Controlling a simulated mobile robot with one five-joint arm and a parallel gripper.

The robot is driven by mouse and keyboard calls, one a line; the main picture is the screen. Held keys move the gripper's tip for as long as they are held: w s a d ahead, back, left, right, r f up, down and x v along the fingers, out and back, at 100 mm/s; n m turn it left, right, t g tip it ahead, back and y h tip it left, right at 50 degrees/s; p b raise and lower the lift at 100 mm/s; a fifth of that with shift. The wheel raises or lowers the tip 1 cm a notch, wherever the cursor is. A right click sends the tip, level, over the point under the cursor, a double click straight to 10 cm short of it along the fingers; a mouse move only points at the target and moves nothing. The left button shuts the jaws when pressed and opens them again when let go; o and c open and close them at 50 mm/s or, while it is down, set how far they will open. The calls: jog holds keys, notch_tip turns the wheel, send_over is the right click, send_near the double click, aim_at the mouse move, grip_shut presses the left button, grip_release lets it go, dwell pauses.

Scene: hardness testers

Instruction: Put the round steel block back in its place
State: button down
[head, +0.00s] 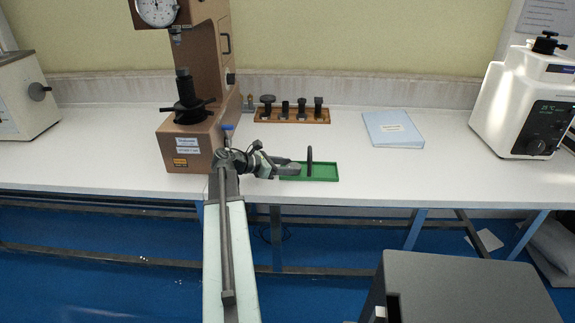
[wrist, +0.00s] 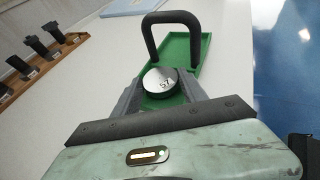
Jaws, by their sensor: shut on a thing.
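The round steel block (wrist: 160,82) is a short disc with a bright top marked "57". In the wrist view it sits between the jaws of my gripper (wrist: 162,88), which is shut on it. The block is over the near part of a green tray (wrist: 206,42) with a black arched handle; I cannot tell whether it touches the tray floor. In the head view my gripper (head: 296,169) reaches over the left part of the green tray (head: 325,178), and the block is too small or hidden to make out there.
A brown hardness tester (head: 187,151) stands left of my gripper. Behind is a wooden rack (head: 292,118) with several dark fittings. A blue folder (head: 393,129) lies to the right, and a white machine (head: 524,107) stands at far right. The bench between them is clear.

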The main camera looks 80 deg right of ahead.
jog(key=shift+a+f+b, duration=0.1)
jog(key=shift+f+b, duration=0.3)
jog(key=shift+b, duration=0.05)
dwell(0.5)
jog(key=c, duration=0.6)
grip_release()
jog(key=shift+c, duration=1)
jog(key=shift+s, duration=0.1)
jog(key=w+a+r+p, duration=0.1)
jog(key=w+r+p, duration=0.1)
jog(key=w+a+r+p, duration=0.2)
jog(key=shift+w+a+r+p, duration=0.2)
jog(key=shift+w+r+p, duration=0.1)
jog(key=shift+p, duration=0.05)
jog(key=shift+w+a, duration=0.2)
jog(key=shift+w, duration=0.1)
jog(key=shift+r, duration=0.1)
